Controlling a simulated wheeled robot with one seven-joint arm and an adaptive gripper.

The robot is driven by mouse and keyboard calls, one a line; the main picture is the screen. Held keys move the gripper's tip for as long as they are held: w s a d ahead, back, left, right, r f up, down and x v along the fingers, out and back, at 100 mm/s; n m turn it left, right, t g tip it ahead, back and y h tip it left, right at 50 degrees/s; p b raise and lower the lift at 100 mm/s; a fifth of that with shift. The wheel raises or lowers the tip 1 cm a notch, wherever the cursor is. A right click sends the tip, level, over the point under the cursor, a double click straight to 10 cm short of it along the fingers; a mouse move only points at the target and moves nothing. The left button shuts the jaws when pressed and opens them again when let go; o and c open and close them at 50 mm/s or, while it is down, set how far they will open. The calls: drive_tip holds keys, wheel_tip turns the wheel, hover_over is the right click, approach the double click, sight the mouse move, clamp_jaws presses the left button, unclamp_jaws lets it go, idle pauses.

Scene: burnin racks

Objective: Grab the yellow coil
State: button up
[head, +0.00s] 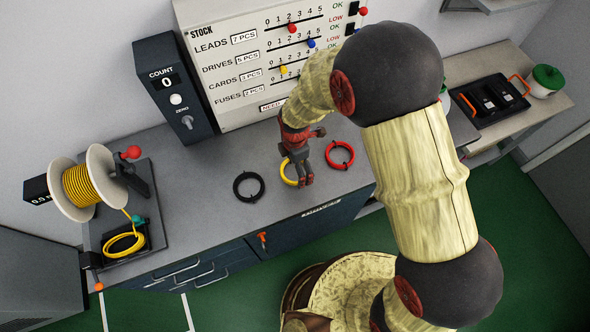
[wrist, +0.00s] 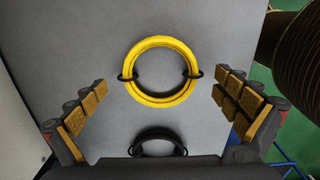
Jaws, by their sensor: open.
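The yellow coil (wrist: 160,97) lies flat on the grey bench top, with a black tie on each side. In the wrist view it sits between the two spread fingers of my gripper (wrist: 168,105), a little beyond their tips. In the head view only part of the yellow coil (head: 287,172) shows, as my gripper (head: 303,184) hangs over it and hides its right side. My gripper is open and empty. I cannot tell its exact height above the coil.
A black coil (head: 249,187) lies left of the yellow one and a red coil (head: 340,155) lies right of it. A spool of yellow cable (head: 80,186) stands at the bench's left, with another yellow loop (head: 124,245) below it. A stock board (head: 235,60) stands behind.

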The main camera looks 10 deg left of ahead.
drive_tip(key=shift+f, duration=0.65)
drive_tip(key=shift+c, duration=0.8)
drive_tip(key=c, duration=1.1)
